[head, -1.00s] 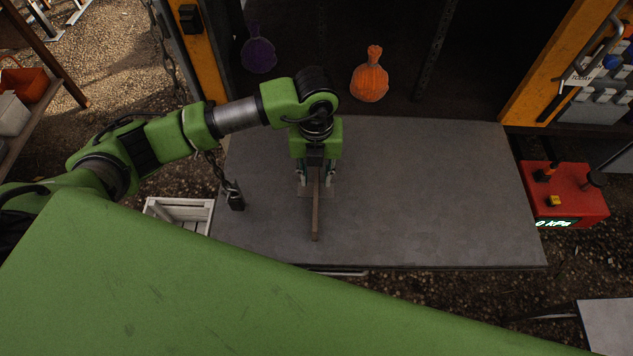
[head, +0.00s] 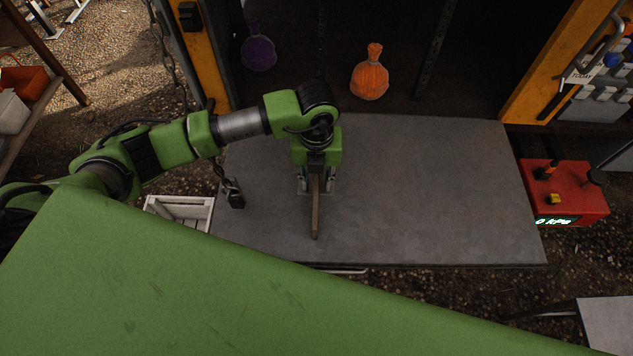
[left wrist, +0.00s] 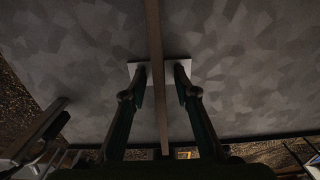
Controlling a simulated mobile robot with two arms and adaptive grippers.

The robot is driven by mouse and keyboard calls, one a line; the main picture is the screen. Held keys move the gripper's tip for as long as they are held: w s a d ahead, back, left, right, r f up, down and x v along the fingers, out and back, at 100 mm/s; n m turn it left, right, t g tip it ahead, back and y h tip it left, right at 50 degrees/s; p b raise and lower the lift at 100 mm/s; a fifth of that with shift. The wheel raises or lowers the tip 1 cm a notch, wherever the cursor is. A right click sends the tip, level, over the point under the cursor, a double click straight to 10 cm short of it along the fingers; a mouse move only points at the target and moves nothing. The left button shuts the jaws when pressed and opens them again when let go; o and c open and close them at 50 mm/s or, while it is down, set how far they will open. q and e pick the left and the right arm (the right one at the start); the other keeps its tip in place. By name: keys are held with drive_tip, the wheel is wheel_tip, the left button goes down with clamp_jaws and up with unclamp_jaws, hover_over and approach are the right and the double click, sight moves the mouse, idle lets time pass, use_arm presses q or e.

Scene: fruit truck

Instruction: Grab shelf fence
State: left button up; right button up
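The shelf fence appears to be the thin brown bar (head: 316,215) that stretches from under my left gripper toward the front of the grey metal platform (head: 430,190). My left gripper (head: 316,186) points down over the platform. In the left wrist view the bar (left wrist: 157,110) runs between the two fingers of my left gripper (left wrist: 160,70), with a gap on each side. The fingers are apart and do not appear to touch it. A small pale plate (left wrist: 151,73) lies by the fingertips. The bar's far end is hidden in the head view. My right gripper is not in view.
An orange bag (head: 370,75) and a purple bag (head: 259,52) are in the dark space behind the platform. A red box with a display (head: 580,200) stands right of it. A white crate (head: 185,208) and a hanging chain with a padlock (head: 235,195) are at left.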

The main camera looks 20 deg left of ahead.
use_arm(q)
clamp_jaws()
idle(0.3)
